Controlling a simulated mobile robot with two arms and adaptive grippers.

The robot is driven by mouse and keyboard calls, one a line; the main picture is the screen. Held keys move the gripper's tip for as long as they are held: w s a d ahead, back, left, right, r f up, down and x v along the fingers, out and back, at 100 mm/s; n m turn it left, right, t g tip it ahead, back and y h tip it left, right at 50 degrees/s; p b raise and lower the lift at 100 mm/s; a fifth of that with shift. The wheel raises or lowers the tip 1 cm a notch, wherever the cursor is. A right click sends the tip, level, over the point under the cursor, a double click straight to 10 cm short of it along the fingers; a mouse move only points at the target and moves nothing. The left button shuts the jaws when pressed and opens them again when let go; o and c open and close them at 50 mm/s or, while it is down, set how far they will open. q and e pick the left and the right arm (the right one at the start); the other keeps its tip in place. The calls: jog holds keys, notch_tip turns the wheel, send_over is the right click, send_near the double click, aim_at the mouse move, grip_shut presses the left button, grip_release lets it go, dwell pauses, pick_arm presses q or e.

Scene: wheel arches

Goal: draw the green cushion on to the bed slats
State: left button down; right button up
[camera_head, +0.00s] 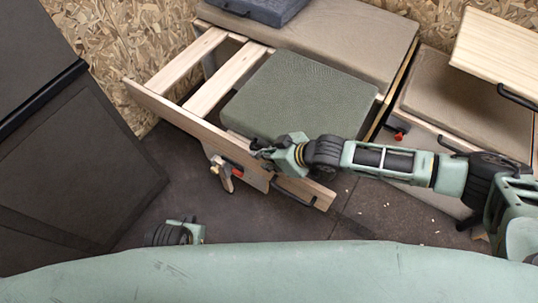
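The green cushion (297,99) lies flat on the right part of the pulled-out bed slats (219,80). Bare slats and a gap show to its left. My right gripper (262,152) is at the cushion's front edge, beside the wooden front rail (187,121). Its fingers are small and partly hidden, so I cannot tell whether they grip the cushion. My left arm's end (177,233) shows low in the picture, over the dark floor and away from the cushion. Its fingers are not visible.
A beige bench cushion (335,39) lies behind, with a dark blue-grey cushion (262,9) on it. Another beige seat (449,97) and a wooden top (496,56) are at the right. Dark cabinet panels (70,165) stand at the left. Dark floor (270,218) is open in front.

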grip_shut()
jog(key=shift+o, duration=2)
grip_release()
jog(key=v, duration=1.2)
